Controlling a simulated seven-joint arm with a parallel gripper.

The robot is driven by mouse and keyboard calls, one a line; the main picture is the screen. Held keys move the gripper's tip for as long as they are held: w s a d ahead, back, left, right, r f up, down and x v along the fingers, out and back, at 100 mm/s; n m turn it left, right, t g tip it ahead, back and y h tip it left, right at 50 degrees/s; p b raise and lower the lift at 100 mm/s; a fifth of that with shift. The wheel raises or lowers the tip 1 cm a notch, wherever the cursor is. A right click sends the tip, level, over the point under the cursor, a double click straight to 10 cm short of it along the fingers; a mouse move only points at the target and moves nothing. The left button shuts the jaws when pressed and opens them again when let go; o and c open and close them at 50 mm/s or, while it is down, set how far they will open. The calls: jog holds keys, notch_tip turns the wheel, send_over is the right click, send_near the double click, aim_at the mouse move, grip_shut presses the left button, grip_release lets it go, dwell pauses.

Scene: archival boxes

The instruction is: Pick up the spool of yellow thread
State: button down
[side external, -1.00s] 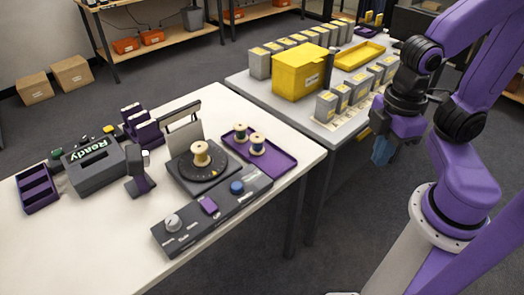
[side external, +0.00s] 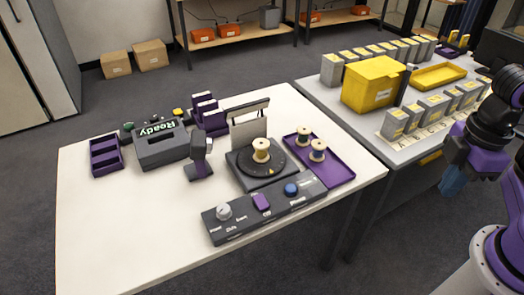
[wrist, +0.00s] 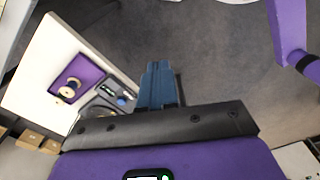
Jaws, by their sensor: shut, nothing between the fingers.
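Three wooden spools wound with pale thread stand upright on the white table. One spool (side external: 261,150) is on the black round dial plate (side external: 245,172) and looks the most yellowish. Two more spools, a rear one (side external: 304,136) and a front one (side external: 318,150), are on the purple tray (side external: 340,174). I cannot tell for certain which has yellow thread. The tray also shows in the wrist view (wrist: 86,70), with pale spools (wrist: 67,92) on it. My gripper (side external: 453,184) is shut and empty, well to the right of the white table; its blue fingers (wrist: 158,80) point over the floor.
A control panel (side external: 265,210) with knobs lies in front of the dial plate. A "Ready" box (side external: 162,149), a grey stand (side external: 199,158) and purple holders (side external: 106,156) are to the left. The second table holds a yellow box (side external: 372,84) and grey boxes. The white table's front is clear.

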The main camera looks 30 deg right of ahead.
jog(key=c, duration=1.8)
grip_release()
jog(key=o, duration=1.3)
jog(key=w+a+f+n+t+h, duration=0.1)
jog(key=w+a+f+n+h, duration=0.15)
jog(key=w, duration=0.45)
jog(key=w+a+f+n+t+h, duration=0.1)
jog(key=w+a+n+h, duration=0.1)
jog(key=w+h, duration=0.3)
jog(key=n+t+h, duration=0.1)
jog(key=n+t, duration=1.2)
jog(key=t, duration=0.1)
send_near(263, 150)
jog(key=shift+m, duration=0.25)
jog(key=x, duration=1.1)
jog(key=shift+w+d+r, duration=0.1)
jog(key=shift+w+d, duration=0.1)
jog(key=shift+w, duration=0.15)
